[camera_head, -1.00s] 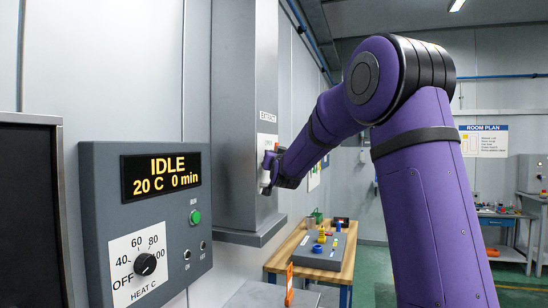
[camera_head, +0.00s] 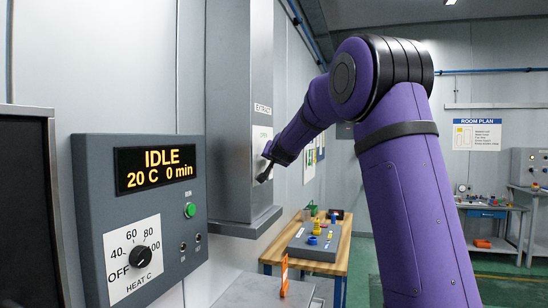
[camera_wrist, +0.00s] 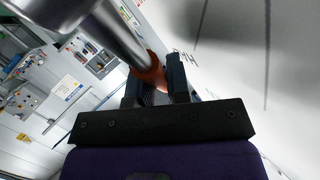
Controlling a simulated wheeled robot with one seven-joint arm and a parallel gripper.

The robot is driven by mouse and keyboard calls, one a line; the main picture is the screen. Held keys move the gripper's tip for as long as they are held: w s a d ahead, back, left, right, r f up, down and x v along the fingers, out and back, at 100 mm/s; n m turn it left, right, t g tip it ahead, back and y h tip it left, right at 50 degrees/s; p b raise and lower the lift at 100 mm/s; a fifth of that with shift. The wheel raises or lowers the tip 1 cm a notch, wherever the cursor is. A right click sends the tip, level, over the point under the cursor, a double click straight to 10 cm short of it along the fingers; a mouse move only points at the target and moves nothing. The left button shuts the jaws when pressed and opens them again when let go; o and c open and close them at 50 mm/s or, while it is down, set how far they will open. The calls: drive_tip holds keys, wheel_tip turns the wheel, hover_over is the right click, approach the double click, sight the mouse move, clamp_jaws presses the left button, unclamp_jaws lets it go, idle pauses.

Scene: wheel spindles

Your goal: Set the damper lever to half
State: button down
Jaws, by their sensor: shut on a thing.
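The damper lever is mostly hidden behind my gripper in the head view. My gripper (camera_head: 264,171) is at the white plate (camera_head: 261,137) below the EXTRACT label on the grey duct. In the wrist view an orange-red part (camera_wrist: 153,74) on a silver rod (camera_wrist: 118,32) sits between the dark fingers of my gripper (camera_wrist: 156,88). The gripper is shut on this part, which looks like the lever. The scale marks beside the lever are not readable, so its setting cannot be told.
A grey control box (camera_head: 145,215) with an IDLE display and heat knob stands at the left, near the duct (camera_head: 232,120). A wooden table (camera_head: 338,255) with a grey panel and coloured parts stands below and beyond.

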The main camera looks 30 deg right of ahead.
drive_tip(key=c, duration=1.4)
unclamp_jaws()
drive_tip(key=v, duration=1)
drive_tip(key=shift+s+a+r, duration=0.1)
drive_tip(key=shift+s, duration=0.25)
